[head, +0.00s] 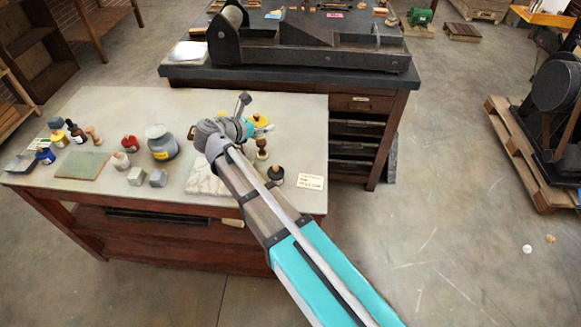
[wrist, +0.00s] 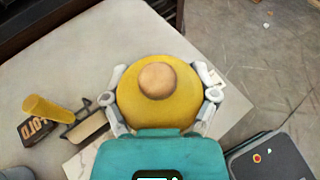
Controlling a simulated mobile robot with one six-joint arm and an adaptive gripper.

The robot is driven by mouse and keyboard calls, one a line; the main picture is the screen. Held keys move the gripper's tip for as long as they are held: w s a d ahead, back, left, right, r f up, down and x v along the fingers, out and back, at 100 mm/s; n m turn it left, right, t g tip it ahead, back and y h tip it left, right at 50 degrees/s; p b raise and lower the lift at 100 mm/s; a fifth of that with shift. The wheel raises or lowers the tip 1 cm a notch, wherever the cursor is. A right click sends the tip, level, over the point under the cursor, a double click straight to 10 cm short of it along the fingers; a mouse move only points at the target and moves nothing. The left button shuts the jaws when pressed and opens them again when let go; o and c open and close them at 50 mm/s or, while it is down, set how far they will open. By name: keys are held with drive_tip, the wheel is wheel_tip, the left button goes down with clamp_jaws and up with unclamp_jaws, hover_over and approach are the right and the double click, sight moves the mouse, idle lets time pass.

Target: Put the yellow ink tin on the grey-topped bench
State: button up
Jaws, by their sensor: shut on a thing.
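The yellow ink tin (wrist: 150,108) shows in the wrist view as a round yellow shape with a tan round knob in its middle. My gripper (wrist: 160,98) has one finger on each side of it and is shut on it. In the head view a bit of the yellow tin (head: 260,120) shows just beyond my gripper (head: 248,127), over the right part of the light grey-topped bench (head: 220,103). My arm hides part of the bench there. I cannot tell how high the tin is above the top.
A dark-topped bench (head: 185,72) with a heavy press (head: 310,50) stands behind.

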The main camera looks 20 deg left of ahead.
drive_tip(key=w+a+f+m+h+b, duration=0.1)
drive_tip(key=a+f+b, duration=0.3)
drive_tip(key=f+b, duration=0.4)
drive_tip(key=shift+w+f, duration=0.35)
drive_tip(key=shift+f, duration=0.45)
drive_tip(key=shift+d, duration=0.1)
drive_tip(key=b, duration=0.9)
hover_over(291, 156)
drive_tip(key=s+a, duration=0.1)
drive_tip(key=s, duration=0.1)
drive_tip(key=f, duration=0.8)
drive_tip(key=shift+w+f, duration=0.1)
drive_tip(key=shift+w, duration=0.15)
drive_tip(key=shift+w+d+f, duration=0.3)
drive_tip(key=shift+w+f, duration=0.05)
drive_tip(key=shift+w, duration=0.05)
drive_tip(key=shift+f, duration=0.1)
drive_tip(key=shift+w+d+f+b, duration=0.15)
drive_tip(key=shift+f+b, duration=0.25)
drive_tip(key=shift+b, duration=0.1)
drive_tip(key=shift+w+d+f+b, duration=0.1)
drive_tip(key=shift+w+f+b, duration=0.05)
drive_tip(key=shift+f+b, duration=1.4)
drive_tip(key=shift+b, duration=0.1)
